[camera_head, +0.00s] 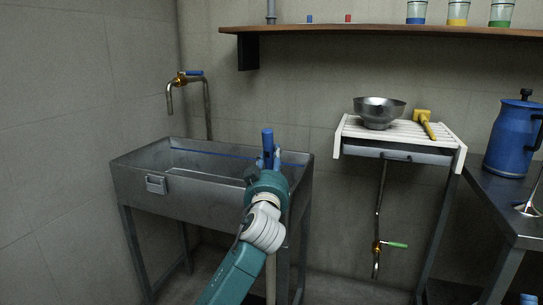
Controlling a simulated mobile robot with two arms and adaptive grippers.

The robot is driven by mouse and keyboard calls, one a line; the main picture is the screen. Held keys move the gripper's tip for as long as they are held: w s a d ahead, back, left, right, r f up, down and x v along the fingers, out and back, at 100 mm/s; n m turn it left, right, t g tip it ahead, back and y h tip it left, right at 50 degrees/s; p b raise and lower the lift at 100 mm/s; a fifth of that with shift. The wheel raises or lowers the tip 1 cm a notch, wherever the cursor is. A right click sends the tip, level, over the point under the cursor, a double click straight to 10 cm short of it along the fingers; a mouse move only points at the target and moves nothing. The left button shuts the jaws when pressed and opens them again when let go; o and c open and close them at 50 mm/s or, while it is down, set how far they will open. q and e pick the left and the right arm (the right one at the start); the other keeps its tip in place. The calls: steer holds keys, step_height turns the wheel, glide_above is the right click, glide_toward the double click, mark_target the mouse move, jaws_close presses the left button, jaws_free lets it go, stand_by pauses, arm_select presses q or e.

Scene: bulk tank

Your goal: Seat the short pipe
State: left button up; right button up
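My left gripper (268,164) is over the right part of the grey sink basin (134,185), with its fingers pointing up and away in the picture. An upright blue cylinder (267,139), which looks like the short pipe, stands between the fingers, and they appear shut on it. Its lower part is hidden by the gripper and my teal arm. I cannot tell whether its lower end touches the basin. The basin floor near the gripper is largely hidden, and no drain hole shows. A grey upright pipe (271,12) stands on the wooden shelf. My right gripper is not in view.
A tap with a blue lever (193,73) rises behind the basin's left side. A slatted white rack (400,136) at the right holds a steel funnel (379,112) and a yellow tool (425,123). A blue can (515,137) stands on a grey table. The shelf (400,30) hangs above.

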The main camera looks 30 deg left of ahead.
arm_select(q)
steer(key=shift+m+g+h, duration=0.3)
steer(key=shift+g+h, duration=0.3)
steer(key=shift+g, duration=0.2)
steer(key=f, duration=0.7)
steer(key=d+f, duration=0.1)
steer(key=f, duration=0.2)
steer(key=shift+s+f, duration=0.2)
steer(key=shift+f, duration=0.15)
steer(key=shift+t+y, duration=0.5)
steer(key=shift+t, duration=0.2)
steer(key=s+d+r, duration=0.1)
steer(key=s+r, duration=0.1)
steer(key=s, duration=0.1)
steer(key=s+d+r, duration=0.2)
steer(key=s+r, duration=0.1)
steer(key=s+d+r, duration=0.1)
steer(key=s+r, duration=0.2)
steer(key=s, duration=0.1)
steer(key=shift+d+r, duration=0.1)
steer(key=shift+d, duration=0.3)
steer(key=shift+r+p, duration=0.35)
steer(key=shift+p, duration=0.15)
